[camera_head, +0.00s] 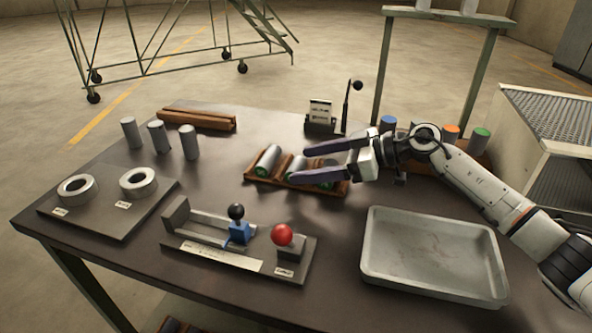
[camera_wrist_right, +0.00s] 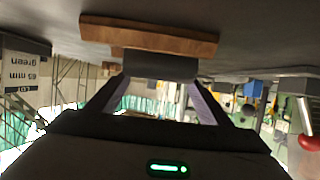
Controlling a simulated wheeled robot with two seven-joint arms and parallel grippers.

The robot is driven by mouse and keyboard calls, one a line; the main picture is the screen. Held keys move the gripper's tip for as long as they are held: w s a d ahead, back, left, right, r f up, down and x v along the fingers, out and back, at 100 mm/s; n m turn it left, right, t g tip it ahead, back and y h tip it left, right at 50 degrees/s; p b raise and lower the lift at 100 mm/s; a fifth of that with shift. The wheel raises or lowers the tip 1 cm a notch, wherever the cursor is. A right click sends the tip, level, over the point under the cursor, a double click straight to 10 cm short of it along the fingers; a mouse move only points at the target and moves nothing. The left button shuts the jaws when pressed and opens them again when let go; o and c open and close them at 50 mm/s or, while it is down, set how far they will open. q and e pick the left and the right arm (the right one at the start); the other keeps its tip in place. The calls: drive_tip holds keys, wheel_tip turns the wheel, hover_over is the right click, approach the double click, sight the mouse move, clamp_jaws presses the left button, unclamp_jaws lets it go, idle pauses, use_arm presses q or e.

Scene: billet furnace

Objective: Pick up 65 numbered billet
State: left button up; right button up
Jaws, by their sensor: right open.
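Several grey billets with green ends lie in a wooden rack (camera_head: 257,182) at the middle of the table. The left billet (camera_head: 269,161) and middle billet (camera_head: 296,169) show clearly; another (camera_head: 326,180) is partly hidden by my gripper. Numbers on the ends are too small to read. My right gripper (camera_head: 300,164) reaches in from the right, open, its fingers over the rack. In the right wrist view a dark grey cylinder (camera_wrist_right: 160,66) appears between or just beyond the open fingertips, beside a brown wooden piece (camera_wrist_right: 150,38); contact cannot be told. My left gripper is not in view.
A metal tray (camera_head: 435,252) lies front right. A fixture with a red knob (camera_head: 282,235) stands in front. Several upright cylinders (camera_head: 158,137) stand left.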

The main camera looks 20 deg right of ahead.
drive_tip(key=shift+w+a+f, duration=0.2)
drive_tip(key=shift+w+a, duration=0.1)
drive_tip(key=shift+a, duration=0.1)
drive_tip(key=c, duration=1.4)
drive_tip(key=shift+r, duration=0.2)
drive_tip(key=shift+c, duration=0.8)
